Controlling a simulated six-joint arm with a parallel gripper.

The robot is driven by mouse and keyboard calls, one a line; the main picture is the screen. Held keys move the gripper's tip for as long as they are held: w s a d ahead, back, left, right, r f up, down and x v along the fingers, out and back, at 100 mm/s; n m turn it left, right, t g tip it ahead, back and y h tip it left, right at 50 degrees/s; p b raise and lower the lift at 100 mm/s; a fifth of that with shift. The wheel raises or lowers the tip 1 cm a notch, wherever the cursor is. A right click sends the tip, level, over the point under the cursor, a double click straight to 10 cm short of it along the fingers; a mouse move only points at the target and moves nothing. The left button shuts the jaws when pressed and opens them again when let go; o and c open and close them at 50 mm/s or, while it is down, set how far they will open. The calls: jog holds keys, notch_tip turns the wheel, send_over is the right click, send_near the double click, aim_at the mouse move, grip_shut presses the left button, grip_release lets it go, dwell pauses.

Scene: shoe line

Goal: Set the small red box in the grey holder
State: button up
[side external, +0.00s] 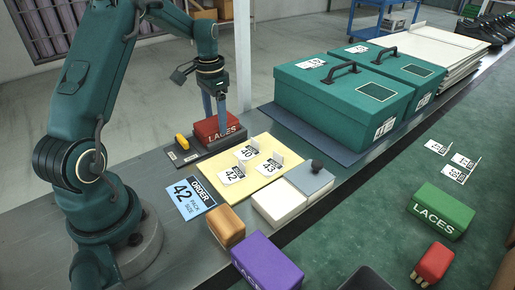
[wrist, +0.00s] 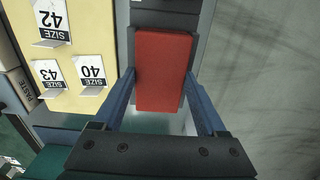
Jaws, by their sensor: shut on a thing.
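The small red box (side external: 220,127), marked LACES, is at the back of the work table in the side external view. My gripper (side external: 221,112) points straight down and is shut on it. In the wrist view the red box (wrist: 163,75) lies between my two fingers (wrist: 164,100). The grey holder (side external: 205,147) is directly under and around the base of the box; its dark rim also shows along the box in the wrist view (wrist: 131,55). The box looks level and lined up with the holder. I cannot tell whether it rests fully on the holder floor.
A yellow board (side external: 262,176) with size cards 40, 42 and 43 lies beside the holder. Teal boxes (side external: 340,98) stand behind it. A blue order card (side external: 190,195), an orange-brown block (side external: 226,226) and a purple box (side external: 266,262) are nearer. A green LACES box (side external: 440,211) is on the right.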

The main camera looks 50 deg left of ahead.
jog(key=shift+f, duration=0.1)
jog(key=o, duration=1.1)
jog(key=shift+r, duration=2.2)
jog(key=shift+w+d+r, duration=0.1)
jog(key=shift+d+r, duration=0.05)
jog(key=shift+r, duration=0.15)
jog(key=s+d+r+m+t+y, duration=0.1)
jog(key=s+d+r+m+t, duration=0.25)
jog(key=d+r, duration=0.95)
jog(key=s+d+f+n, duration=0.1)
jog(key=s+d+f, duration=0.1)
jog(key=s, duration=0.1)
jog(key=s+d+f+n+t, duration=0.1)
jog(key=s+d, duration=0.2)
jog(key=s, duration=0.1)
jog(key=s+d+f+n+t+h, duration=0.1)
jog(key=s+d+f, duration=0.1)
jog(key=s, duration=0.2)
jog(key=shift+d+f+n, duration=0.15)
jog(key=shift+f+n, duration=0.1)
jog(key=shift+f, duration=0.1)
